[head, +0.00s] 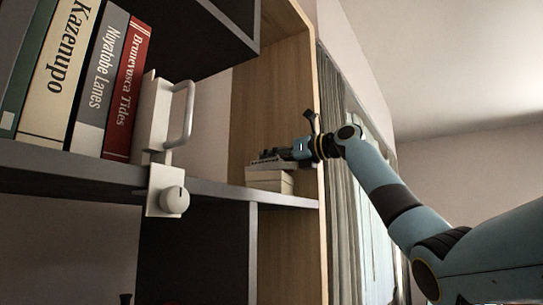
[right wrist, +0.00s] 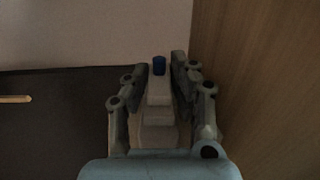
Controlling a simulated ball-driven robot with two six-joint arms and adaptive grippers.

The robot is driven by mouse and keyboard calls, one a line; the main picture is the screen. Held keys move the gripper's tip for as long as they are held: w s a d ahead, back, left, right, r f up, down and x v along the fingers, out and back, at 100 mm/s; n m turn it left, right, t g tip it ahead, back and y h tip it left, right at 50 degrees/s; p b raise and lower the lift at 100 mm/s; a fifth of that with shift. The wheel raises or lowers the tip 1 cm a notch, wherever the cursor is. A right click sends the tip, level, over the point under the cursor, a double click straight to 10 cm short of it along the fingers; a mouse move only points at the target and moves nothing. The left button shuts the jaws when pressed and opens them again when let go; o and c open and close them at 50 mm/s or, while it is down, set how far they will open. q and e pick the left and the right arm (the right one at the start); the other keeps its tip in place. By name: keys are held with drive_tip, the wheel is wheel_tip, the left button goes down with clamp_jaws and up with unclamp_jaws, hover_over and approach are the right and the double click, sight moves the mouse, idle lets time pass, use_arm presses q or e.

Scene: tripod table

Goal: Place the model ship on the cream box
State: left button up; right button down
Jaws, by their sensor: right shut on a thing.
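The cream box (head: 269,183) sits on the shelf at its right end, near the wooden side panel. The model ship (head: 266,162) is right over the box's top; I cannot tell whether it touches. In the right wrist view the ship shows its pale stepped upper parts (right wrist: 158,112) and a blue funnel. My right gripper (head: 299,149) reaches in from the right and is shut on the ship, with its fingers on both sides of it in the right wrist view (right wrist: 163,85). The gripper partly hides the ship. My left gripper is not in view.
The wooden side panel (head: 287,95) closes the right side. A thin yellowish thing (right wrist: 15,99) lies at left in the wrist view.

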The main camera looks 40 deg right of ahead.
drive_tip(key=shift+f, duration=0.1)
drive_tip(key=c, duration=1.5)
unclamp_jaws()
drive_tip(key=shift+w+a, duration=0.1)
drive_tip(key=o, duration=0.4)
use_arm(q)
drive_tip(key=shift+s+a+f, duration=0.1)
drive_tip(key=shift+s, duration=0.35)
use_arm(e)
drive_tip(key=shift+s, duration=0.3)
use_arm(q)
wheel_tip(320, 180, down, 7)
drive_tip(key=b, duration=0.7)
use_arm(e)
drive_tip(key=v, duration=1.1)
drive_tip(key=shift+s+d, duration=0.2)
drive_tip(key=shift+s, duration=0.05)
